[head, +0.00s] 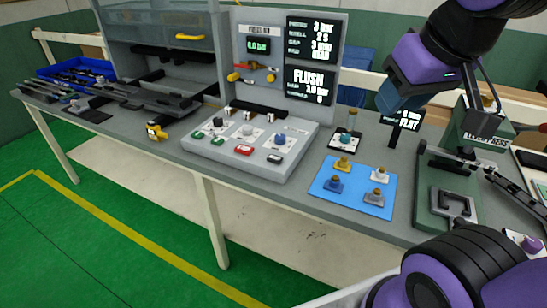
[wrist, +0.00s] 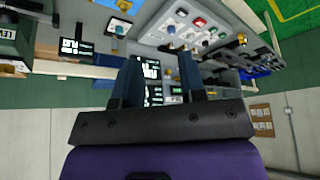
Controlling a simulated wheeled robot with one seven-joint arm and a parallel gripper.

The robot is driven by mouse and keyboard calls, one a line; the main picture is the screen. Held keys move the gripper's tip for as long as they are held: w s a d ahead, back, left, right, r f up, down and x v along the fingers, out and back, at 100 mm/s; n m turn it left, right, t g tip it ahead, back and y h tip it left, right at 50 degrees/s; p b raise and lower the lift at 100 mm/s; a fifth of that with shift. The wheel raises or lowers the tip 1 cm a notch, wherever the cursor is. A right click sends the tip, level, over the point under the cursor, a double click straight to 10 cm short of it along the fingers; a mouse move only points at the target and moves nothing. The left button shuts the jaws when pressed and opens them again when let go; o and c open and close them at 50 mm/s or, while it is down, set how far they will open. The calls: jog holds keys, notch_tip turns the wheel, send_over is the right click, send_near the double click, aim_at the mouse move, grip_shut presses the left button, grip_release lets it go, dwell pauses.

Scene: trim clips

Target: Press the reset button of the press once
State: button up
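The grey press console (head: 247,148) sits on the bench at the middle of the head view. The console also shows in the wrist view (wrist: 222,12), upside down. My gripper (head: 398,97) is raised above the bench, right of the console and apart from it. In the wrist view its two fingers (wrist: 160,72) are apart with nothing between them.
Behind the console stands a panel with displays (head: 310,88), one reading FLUSH. A blue mat (head: 353,197) with several knobbed pieces lies right of it. A green lever press (head: 447,188) and a small sign (head: 405,124) stand farther right.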

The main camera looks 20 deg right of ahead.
grip_shut()
dwell(1.5)
